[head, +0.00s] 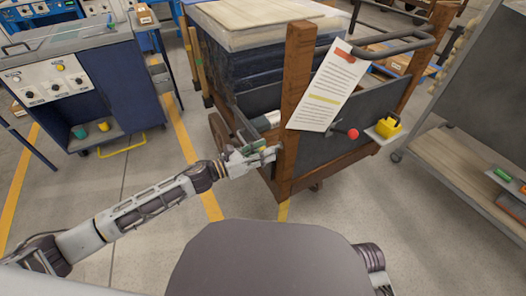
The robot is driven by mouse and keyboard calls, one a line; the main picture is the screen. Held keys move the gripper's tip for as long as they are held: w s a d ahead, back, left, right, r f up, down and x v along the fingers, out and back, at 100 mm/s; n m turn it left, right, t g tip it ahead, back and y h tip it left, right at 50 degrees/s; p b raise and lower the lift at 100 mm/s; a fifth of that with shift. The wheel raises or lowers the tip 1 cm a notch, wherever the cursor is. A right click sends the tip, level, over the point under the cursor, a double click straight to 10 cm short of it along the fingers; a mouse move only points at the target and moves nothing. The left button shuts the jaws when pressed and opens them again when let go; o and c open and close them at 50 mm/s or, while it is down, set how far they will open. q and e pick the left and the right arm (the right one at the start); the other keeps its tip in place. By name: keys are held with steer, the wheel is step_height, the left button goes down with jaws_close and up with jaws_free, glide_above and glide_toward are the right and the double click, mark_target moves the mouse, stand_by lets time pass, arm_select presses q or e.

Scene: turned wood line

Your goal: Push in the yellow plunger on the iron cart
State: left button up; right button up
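The cart has brown upright posts (296,95) and a dark side panel (318,150). A yellow plunger-like part (388,127) sits on a small pale plate at the right of this panel. A red ball knob (353,134) is left of it. My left gripper (272,153) is low by the cart's near left post, well left of the yellow part and apart from it. Its fingers are small and overlap in view, so their opening is unclear. I see nothing clearly held in it. My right gripper is out of view.
A printed sheet (328,88) hangs on the near post, covering part of the panel. A blue console (120,85) with knobs stands at left. A grey shelf unit (455,160) stands close at right. Floor (350,215) in front of the cart is clear.

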arm_select(q)
jaws_close()
steer(key=shift+x, duration=1.6)
steer(key=shift+c, duration=0.2)
jaws_free()
steer(key=shift+r, duration=0.1)
steer(key=o, duration=0.4)
steer(key=shift+w+d, duration=0.15)
steer(key=v, duration=1.2)
